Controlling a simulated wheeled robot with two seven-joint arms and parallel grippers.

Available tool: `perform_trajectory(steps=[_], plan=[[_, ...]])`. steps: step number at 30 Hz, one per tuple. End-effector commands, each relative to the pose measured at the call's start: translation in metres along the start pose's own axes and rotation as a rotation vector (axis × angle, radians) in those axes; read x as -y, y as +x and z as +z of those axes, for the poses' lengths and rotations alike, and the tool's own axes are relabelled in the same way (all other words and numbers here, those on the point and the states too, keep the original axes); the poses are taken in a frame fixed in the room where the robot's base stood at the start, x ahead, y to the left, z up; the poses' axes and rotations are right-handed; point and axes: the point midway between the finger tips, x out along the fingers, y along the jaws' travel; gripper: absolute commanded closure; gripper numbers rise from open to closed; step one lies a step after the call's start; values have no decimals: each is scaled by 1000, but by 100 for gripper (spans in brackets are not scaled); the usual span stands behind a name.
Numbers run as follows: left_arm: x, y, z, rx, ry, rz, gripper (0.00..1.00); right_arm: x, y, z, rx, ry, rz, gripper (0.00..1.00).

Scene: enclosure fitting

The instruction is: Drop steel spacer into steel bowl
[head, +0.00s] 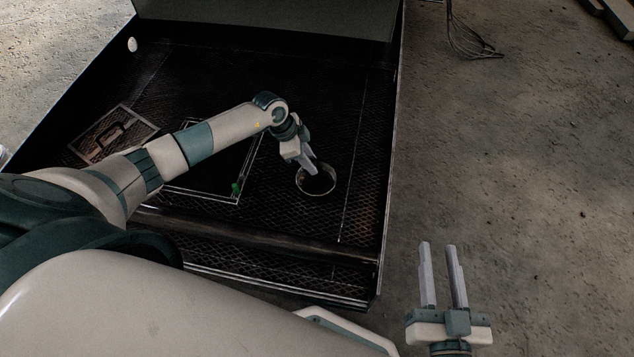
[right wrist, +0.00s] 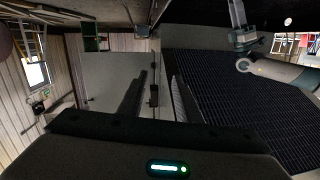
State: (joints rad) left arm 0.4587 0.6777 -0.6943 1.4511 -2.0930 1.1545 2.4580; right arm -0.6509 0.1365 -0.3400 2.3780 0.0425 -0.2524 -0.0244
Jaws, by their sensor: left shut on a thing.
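The steel bowl (head: 318,194) shows as a round metal rim on the mesh floor of the dark enclosure in the head view. My left gripper (head: 311,168) points down at the bowl, its fingertips over the bowl's opening. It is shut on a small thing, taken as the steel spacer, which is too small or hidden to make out. How far the fingertips are above the bowl's bottom I cannot tell. My right gripper (head: 438,246) is open and empty, outside the enclosure at the lower right. Its two spread fingers also show in the right wrist view (right wrist: 158,80).
The enclosure's right wall (head: 391,160) stands between the bowl and the open concrete floor (head: 510,170). A panel with a handle (head: 113,133) lies at the left inside. A dark framed rectangle with a green piece (head: 236,188) lies under my left arm. A wire tool (head: 470,42) lies at the back.

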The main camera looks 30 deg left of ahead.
Motion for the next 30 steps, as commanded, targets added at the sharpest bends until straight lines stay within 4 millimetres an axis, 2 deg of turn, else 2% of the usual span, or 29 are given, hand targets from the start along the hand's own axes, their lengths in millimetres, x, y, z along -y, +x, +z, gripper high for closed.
perform_trajectory(steps=[2, 3, 5, 20, 26, 30], plan=[[0, 0, 0, -1, 0, -1, 100, 0, 0, 0, 0, 0, 0, 69], [0, 0, 0, -1, 0, -1, 66, 0, 0, 0, 1, 0, 0, 69], [0, 0, 0, -1, 0, -1, 52, 0, 0, 0, 1, 0, 0, 69], [0, -6, 0, 0, 0, -1, 51, 0, 0, 2, 17, 3, 0, 69], [0, -24, 0, 1, 1, -1, 51, -8, -2, 19, 115, 7, 13, 69], [1, -45, 0, 0, 1, -3, 51, -12, -6, 34, 207, 15, 22, 69]])
